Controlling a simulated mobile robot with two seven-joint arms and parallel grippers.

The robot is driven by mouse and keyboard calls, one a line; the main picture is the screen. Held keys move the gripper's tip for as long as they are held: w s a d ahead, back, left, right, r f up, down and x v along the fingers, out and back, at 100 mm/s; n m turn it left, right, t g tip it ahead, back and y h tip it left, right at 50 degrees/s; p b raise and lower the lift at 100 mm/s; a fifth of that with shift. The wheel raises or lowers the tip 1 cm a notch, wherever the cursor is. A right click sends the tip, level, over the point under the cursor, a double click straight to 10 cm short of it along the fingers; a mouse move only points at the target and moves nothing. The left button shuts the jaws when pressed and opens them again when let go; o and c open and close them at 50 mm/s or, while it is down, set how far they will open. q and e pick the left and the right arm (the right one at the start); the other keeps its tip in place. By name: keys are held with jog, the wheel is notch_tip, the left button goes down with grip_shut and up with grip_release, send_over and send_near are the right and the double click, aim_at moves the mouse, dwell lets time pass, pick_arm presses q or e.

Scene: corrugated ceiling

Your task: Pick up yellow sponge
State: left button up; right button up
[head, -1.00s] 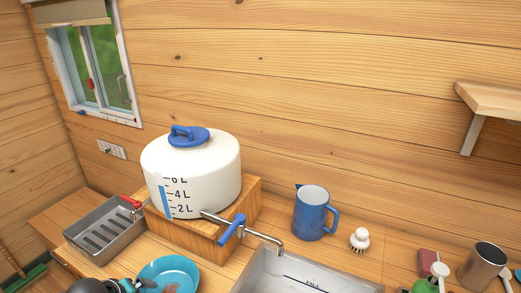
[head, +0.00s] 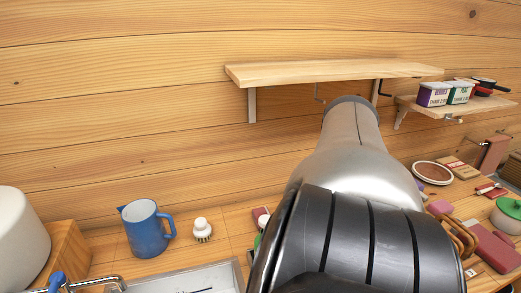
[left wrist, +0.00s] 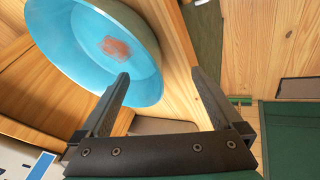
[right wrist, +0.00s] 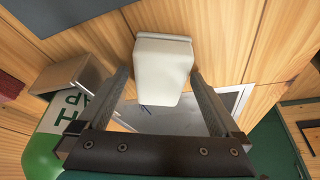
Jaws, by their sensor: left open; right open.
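I cannot make out a yellow sponge in any view. My right gripper (right wrist: 158,74) is open in the right wrist view. A pale, whitish block-like thing (right wrist: 163,68) shows between and beyond its fingers; I cannot tell what it is or whether the fingers touch it. My left gripper (left wrist: 160,73) is open and empty in the left wrist view, with a blue dish (left wrist: 75,45) holding a pinkish patch just beyond its left finger. In the head view my right arm covers part of the counter, and neither gripper shows.
A green labelled bottle (right wrist: 42,140) stands left of my right gripper. A blue pitcher (head: 146,232), a white-handled brush (head: 202,230) and a steel sink (head: 190,279) are on the counter. A wooden shelf (head: 300,72) is above. Pots and boxes crowd the right.

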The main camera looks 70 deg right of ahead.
jog(key=shift+c, duration=0.2)
jog(key=c, duration=1.4)
jog(key=shift+r, duration=0.2)
jog(key=shift+c, duration=0.2)
jog(key=shift+s+a+r, duration=0.15)
jog(key=shift+a+r, duration=0.05)
jog(key=shift+r, duration=0.55)
jog(key=s+a, duration=0.9)
jog(key=a, duration=0.3)
jog(key=s+a, duration=0.9)
jog(key=a, duration=0.4)
jog(key=shift+s+a, duration=0.25)
jog(key=o, duration=0.9)
jog(key=c, duration=0.7)
